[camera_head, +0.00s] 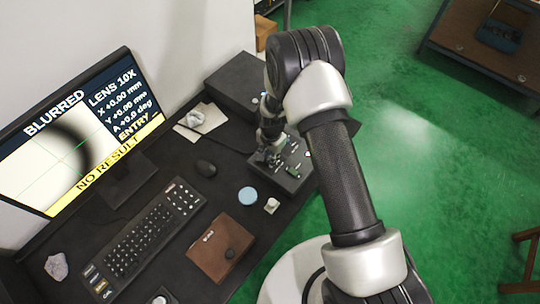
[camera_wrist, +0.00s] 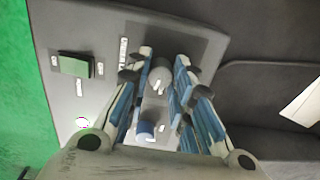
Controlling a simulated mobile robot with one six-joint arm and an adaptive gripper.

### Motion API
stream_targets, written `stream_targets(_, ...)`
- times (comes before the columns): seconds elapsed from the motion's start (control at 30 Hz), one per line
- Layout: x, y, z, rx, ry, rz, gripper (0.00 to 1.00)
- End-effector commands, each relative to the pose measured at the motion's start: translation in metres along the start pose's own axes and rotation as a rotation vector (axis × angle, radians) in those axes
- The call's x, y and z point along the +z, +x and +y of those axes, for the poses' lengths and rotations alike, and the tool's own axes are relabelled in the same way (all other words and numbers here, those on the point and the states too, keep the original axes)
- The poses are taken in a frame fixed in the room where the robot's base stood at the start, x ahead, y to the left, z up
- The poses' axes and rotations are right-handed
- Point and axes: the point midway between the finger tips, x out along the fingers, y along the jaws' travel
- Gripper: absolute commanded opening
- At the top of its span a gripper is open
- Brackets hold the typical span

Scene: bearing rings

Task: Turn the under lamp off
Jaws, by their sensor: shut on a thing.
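A grey control box (camera_head: 290,178) stands on the dark desk in the head view. In the wrist view its panel (camera_wrist: 100,38) carries a green rocker switch (camera_wrist: 75,66), a small bright round light (camera_wrist: 82,122), a grey round knob (camera_wrist: 160,78) and a blue-topped knob (camera_wrist: 146,128). In the head view my gripper (camera_head: 268,150) is small and partly hidden.
A monitor (camera_head: 75,130) reads "BLURRED" and "NO RESULT". A dark case (camera_head: 236,85) stands behind the control box.

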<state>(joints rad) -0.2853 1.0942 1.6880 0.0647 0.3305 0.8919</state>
Motion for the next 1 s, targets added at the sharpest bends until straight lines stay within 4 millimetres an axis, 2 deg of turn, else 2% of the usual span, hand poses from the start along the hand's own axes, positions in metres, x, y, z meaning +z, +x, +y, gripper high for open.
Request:
stream_targets(0.2,-0.0001,-0.0001,0.0002,0.0,0.0,0.0,0.0)
stream_targets(0.57,-0.0004,0.0003,-0.0001,-0.001,-0.05,-0.001,0.0)
stream_targets(0.77,-0.0008,0.0009,-0.0004,-0.001,-0.167,-0.005,0.0)
stream_targets(1.0,-0.0012,0.0012,-0.0007,-0.001,-0.383,-0.012,0.0)
